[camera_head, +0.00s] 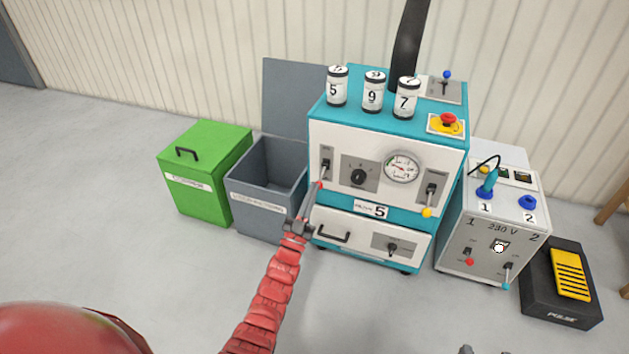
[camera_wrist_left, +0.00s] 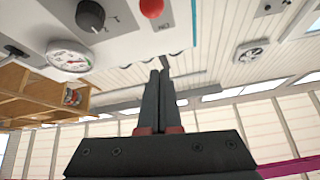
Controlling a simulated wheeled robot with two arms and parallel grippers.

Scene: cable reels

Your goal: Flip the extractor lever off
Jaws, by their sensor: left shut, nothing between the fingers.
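A teal and white machine carries several levers, and I cannot read which one is labelled extractor. A lever with a blue ball (camera_head: 447,75) stands on a grey plate on top, beside the black pipe (camera_head: 407,45). A red-ball lever (camera_head: 320,185) is at the front panel's left, its ball hanging low; the ball also shows in the left wrist view (camera_wrist_left: 151,8). A yellow-ball lever (camera_head: 427,212) hangs low at the right. My left gripper (camera_head: 313,197) is shut and empty, close to the red ball; its fingers also show in the left wrist view (camera_wrist_left: 160,75).
A black knob (camera_head: 358,176) and gauge (camera_head: 402,167) sit between the front levers. Labelled cans (camera_head: 373,92) and a red emergency button (camera_head: 448,119) are on top. Green (camera_head: 205,160) and grey (camera_head: 262,190) bins stand left, a 230 V box (camera_head: 490,225) and black pedal (camera_head: 560,305) right.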

